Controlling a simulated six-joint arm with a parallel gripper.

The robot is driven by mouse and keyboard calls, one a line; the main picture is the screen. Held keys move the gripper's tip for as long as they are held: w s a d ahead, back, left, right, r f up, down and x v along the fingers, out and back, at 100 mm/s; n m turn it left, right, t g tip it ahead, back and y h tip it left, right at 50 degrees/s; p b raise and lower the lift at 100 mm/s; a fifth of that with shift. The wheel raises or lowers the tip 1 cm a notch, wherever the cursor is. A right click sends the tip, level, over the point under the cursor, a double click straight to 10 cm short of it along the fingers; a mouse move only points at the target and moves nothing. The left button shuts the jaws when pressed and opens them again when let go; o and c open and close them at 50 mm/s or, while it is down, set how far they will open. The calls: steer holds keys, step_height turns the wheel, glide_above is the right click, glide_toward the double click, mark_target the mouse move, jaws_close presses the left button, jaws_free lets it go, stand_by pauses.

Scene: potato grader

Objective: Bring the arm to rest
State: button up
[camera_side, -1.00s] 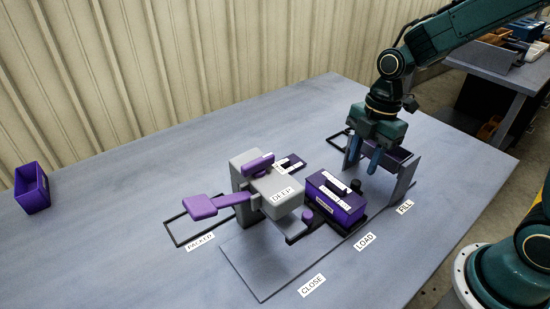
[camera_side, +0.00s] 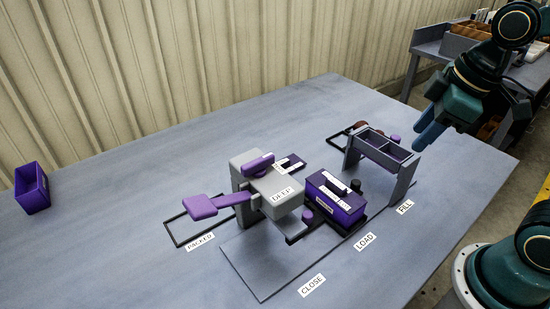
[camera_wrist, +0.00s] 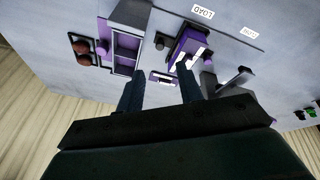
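My gripper (camera_side: 440,134) hangs in the air at the right in the side view, beyond the grey stand and near the table's right edge. In the wrist view its two dark fingers (camera_wrist: 159,82) are spread apart with nothing held between them. The arm is clear of the table and the things on it.
A grey divided stand (camera_side: 406,168) is at FILL. A purple box (camera_side: 336,207) sits at LOAD, beside the grey machine (camera_side: 275,208) with its purple lever. An empty black frame (camera_side: 174,233) lies at PACKED. A purple bin (camera_side: 31,187) stands far left. Brown potatoes (camera_wrist: 83,51) lie beside the stand.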

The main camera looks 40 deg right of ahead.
steer(key=s+r+m+t, duration=0.1)
steer(key=s+r+m, duration=0.1)
steer(key=s+m, duration=0.4)
steer(key=shift+d+r+t, duration=0.15)
steer(key=shift+d+t, duration=0.25)
